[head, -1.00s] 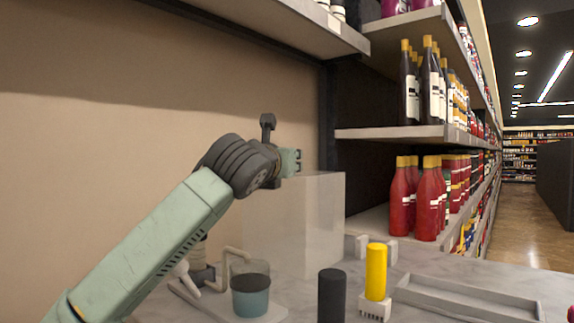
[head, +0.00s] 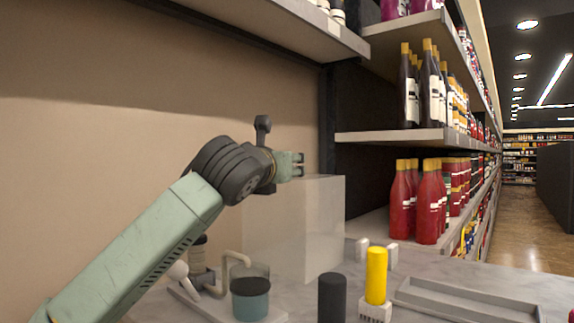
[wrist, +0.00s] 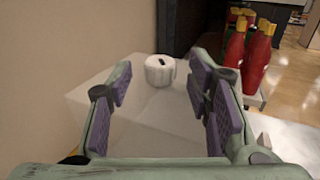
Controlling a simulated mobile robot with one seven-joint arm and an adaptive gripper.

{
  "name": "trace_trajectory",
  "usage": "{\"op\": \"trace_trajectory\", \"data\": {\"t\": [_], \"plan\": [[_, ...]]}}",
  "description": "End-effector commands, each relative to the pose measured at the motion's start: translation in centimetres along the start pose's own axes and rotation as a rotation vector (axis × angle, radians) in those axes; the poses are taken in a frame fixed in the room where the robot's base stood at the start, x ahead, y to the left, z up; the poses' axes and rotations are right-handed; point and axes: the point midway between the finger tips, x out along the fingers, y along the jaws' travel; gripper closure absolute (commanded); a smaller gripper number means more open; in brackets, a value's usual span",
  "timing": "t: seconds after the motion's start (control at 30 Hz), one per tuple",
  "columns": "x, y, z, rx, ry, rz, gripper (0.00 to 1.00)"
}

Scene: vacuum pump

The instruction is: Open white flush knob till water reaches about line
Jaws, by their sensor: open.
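A short white round knob-like piece (wrist: 160,70) with a dark slot on top shows in the wrist view. It is on or just behind the pale box (wrist: 98,105); I cannot tell which. In the head view the pale box (head: 320,240) stands on the counter against the wall, and the knob is not visible. My gripper (head: 298,164) is open and empty at the box's upper edge. In the wrist view its fingers (wrist: 160,85) spread either side of the knob, apparently apart from it. No water level or line can be made out.
A teal cup with dark top (head: 250,300) and a beige pipe fitting (head: 236,260) stand left of a black cylinder (head: 332,298). A yellow cylinder (head: 376,275) and grey tray (head: 465,298) are to the right. Bottle shelves (head: 440,138) rise behind.

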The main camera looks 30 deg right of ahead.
Motion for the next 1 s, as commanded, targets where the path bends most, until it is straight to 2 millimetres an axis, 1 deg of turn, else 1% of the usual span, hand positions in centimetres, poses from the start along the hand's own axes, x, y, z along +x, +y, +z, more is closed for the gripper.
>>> {"op": "trace_trajectory", "data": {"t": [0.03, 0.2, 0.3, 0.43, 0.5, 0.6, 1.0], "plan": [[-1.1, 0.1, 0.0, 0.001, -0.002, 0.001, 0.54], [-4.9, 0.1, 0.0, 0.001, -0.001, 0.002, 0.54], [-6.8, 0.1, 0.0, 0.0, -0.001, 0.001, 0.54], [-8.5, 0.1, 0.0, 0.0, 0.0, 0.001, 0.54], [-9.1, 0.0, 0.0, -0.001, 0.0, 0.0, 0.54], [-9.5, 0.0, 0.0, -0.001, 0.001, -0.001, 0.54], [-9.6, 0.0, 0.0, -0.001, 0.001, -0.001, 0.54]]}}
